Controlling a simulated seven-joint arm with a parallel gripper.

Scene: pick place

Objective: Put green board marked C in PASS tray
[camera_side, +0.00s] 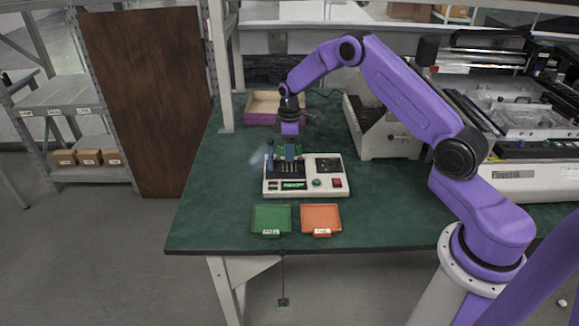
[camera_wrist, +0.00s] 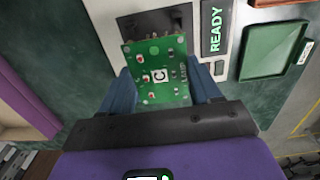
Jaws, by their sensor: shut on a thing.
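The green board marked C (camera_wrist: 158,92) is between the two blue fingers of my gripper (camera_wrist: 160,95) in the wrist view, its label facing the camera. My gripper (camera_side: 287,157) is shut on the board, over the back left of the white test device (camera_side: 318,163). In the side view the board is small and partly hidden by the fingers. Whether it still touches the device's socket is unclear. The green tray (camera_side: 271,218) stands in front of the device, left of the orange tray (camera_side: 321,218). Both trays look empty; their labels are too small to read surely.
The device display (camera_wrist: 214,30) reads READY. A shallow box (camera_side: 262,118) stands at the back left of the green table. A grey rack (camera_side: 382,130) stands behind the device to the right, with large machinery (camera_side: 525,110) beyond. The table left of the device is clear.

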